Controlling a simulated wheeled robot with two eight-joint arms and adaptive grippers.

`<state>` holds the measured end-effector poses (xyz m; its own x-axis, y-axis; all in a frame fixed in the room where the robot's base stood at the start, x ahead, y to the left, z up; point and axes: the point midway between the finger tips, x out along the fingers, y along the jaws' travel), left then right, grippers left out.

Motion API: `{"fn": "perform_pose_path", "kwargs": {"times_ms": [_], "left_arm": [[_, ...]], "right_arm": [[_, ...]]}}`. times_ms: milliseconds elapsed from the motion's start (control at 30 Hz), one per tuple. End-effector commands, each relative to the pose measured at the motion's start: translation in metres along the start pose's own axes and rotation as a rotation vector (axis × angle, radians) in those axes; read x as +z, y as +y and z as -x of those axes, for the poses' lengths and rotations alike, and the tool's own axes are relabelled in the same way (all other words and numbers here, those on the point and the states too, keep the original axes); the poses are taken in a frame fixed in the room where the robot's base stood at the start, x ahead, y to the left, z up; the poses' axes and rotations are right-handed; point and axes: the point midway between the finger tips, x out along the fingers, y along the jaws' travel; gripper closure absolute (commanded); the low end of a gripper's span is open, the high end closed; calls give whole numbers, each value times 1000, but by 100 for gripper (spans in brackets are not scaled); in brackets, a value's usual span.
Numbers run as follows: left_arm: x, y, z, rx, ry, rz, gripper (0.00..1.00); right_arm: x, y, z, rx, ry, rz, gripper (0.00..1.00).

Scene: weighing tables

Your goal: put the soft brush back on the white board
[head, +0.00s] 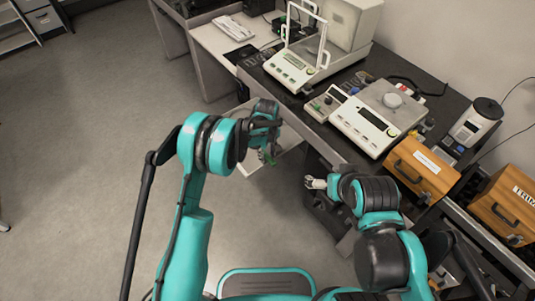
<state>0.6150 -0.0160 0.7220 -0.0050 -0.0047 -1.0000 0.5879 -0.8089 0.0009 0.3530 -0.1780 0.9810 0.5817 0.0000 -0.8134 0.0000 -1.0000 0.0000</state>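My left gripper (266,150) points down over the pale white board (288,139), which juts from the front of the dark weighing table. A small green piece (270,159) shows at its fingertips; it looks like part of the soft brush, held between the fingers. The rest of the brush is hidden by the gripper or too small to make out. I cannot tell whether the green piece touches the board. My arm hides much of the board. My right gripper (316,183) is near the table's front, right of the board, with nothing visible in it; its finger opening is unclear.
On the dark table (345,148) stand a balance with a glass shield (291,70), a flat balance (366,126) and a small box with a green top (318,106). Orange cases (422,168) stand at the right. The floor (90,130) at the left is clear.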

Motion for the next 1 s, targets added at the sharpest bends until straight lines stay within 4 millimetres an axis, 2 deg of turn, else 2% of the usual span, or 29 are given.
{"fn": "perform_pose_path", "kwargs": {"times_ms": [133, 233, 700, 833, 1000], "left_arm": [[0, 0, 2, 0, 0, 0, 62], [0, 0, 10, 0, 0, 0, 62], [0, 0, 105, 0, 0, 0, 62], [0, 0, 119, -1, -1, 0, 62], [0, 0, 124, -1, -1, 0, 62]], "right_arm": [[-1, 0, 1, 0, 0, 0, 3], [-4, 0, 5, 0, 0, 0, 3], [-21, 0, 30, 0, 0, 0, 3], [-23, 0, 32, 0, 0, 0, 3], [-24, 0, 33, 0, 0, 0, 3]]}}
